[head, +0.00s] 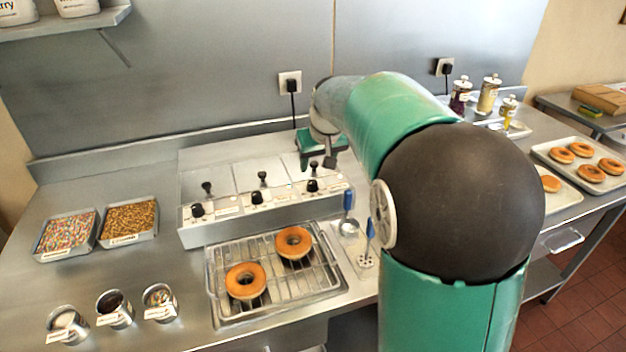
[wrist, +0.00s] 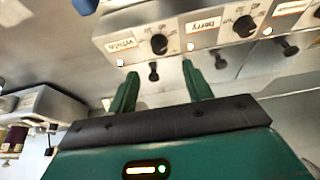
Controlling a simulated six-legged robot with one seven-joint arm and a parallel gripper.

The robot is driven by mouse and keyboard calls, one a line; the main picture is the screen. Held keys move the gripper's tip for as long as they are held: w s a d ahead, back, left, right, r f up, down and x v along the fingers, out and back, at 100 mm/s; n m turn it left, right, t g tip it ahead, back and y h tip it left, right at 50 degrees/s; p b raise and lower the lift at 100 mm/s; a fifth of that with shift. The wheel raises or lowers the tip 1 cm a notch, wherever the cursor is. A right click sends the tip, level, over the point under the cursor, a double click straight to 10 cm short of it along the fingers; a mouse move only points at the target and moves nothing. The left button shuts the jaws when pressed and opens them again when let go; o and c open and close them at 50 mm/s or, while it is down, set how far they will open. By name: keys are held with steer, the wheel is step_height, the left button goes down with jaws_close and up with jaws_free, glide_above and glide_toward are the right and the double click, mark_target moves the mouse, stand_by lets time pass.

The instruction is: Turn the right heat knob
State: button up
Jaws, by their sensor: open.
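The glaze unit (head: 225,230) has a row of three black heat knobs along its front face. The right heat knob (head: 312,186) is at the unit's right end, just below and in front of my gripper (head: 323,158). In the wrist view the unit appears upside down, and the right heat knob (wrist: 159,44) is at the left, beside a small label. My gripper (wrist: 158,70) is open and empty, its two green fingers apart. In that view the knob lies beyond the fingertips, and a black lid handle (wrist: 153,70) shows between them. I see no contact with the knob.
The middle knob (head: 256,197) and left knob (head: 197,210) sit along the same face. Black lid handles (head: 263,178) stand up on top. A wire rack (head: 222,270) with two donuts lies in front. Ladles (head: 349,200) stand close at the unit's right front.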

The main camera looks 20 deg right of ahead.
mark_target(313, 182)
steer(key=x, duration=0.8)
steer(key=shift+w+f, duration=0.15)
steer(key=shift+f, duration=0.25)
steer(key=c, duration=1)
